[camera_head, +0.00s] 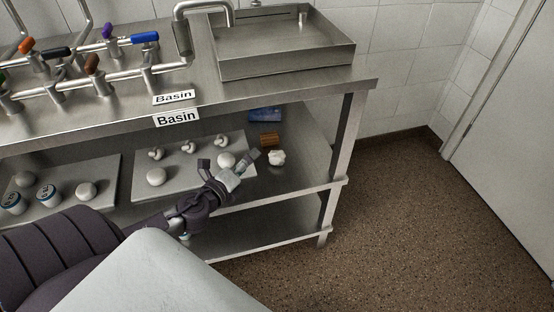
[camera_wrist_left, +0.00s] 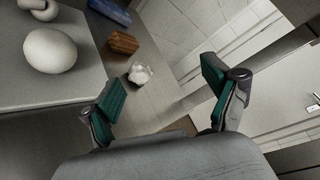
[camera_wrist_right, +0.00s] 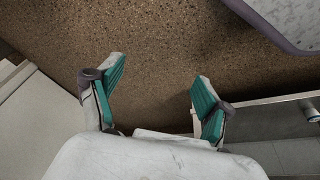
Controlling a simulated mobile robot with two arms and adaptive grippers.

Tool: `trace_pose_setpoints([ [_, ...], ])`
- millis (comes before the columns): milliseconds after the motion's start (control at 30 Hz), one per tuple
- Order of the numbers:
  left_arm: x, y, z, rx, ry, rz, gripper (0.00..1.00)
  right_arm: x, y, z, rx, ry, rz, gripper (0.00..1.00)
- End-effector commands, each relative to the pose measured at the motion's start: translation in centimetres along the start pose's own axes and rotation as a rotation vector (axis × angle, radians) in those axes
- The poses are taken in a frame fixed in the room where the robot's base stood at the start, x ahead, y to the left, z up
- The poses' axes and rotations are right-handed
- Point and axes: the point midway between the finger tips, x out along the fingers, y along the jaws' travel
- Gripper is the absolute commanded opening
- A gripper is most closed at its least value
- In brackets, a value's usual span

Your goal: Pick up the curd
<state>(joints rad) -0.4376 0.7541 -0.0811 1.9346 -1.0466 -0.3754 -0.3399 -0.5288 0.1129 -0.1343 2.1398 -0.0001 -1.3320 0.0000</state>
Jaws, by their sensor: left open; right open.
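A small white lumpy piece, which looks like the curd (camera_head: 277,157), lies on the middle shelf, right of a grey board. It also shows in the left wrist view (camera_wrist_left: 141,73), ahead of my left gripper (camera_wrist_left: 163,88) and left of the centre between its fingers. In the head view my left gripper (camera_head: 240,166) reaches over the shelf, just left of the curd and apart from it. It is open and empty. My right gripper (camera_wrist_right: 161,72) is open and empty above the brown speckled floor, and I see it only in the right wrist view.
A brown ridged block (camera_head: 269,140) and a blue packet (camera_head: 265,115) lie behind the curd. The grey board (camera_head: 196,179) holds several white rounded pieces. A steel shelf leg (camera_head: 343,135) stands to the right, and the upper shelf overhangs. Shelf right of the curd is clear.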

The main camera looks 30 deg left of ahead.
Motion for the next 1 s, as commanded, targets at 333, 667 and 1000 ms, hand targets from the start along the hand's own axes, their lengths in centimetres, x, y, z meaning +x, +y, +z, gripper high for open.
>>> trace_pose_setpoints([
  [333,2.0,2.6,1.9,1.082,0.473,-0.154,0.87,-0.2,0.0,-0.1,0.0,0.003,0.0,0.79],
  [667,5.5,3.8,0.5,1.148,0.502,-0.151,0.87,-2.8,0.1,-0.4,0.002,0.02,0.003,0.79],
  [1000,9.4,4.4,-1.6,1.148,0.506,-0.15,0.87,-7.5,0.3,-0.4,0.005,0.04,0.007,0.79],
])
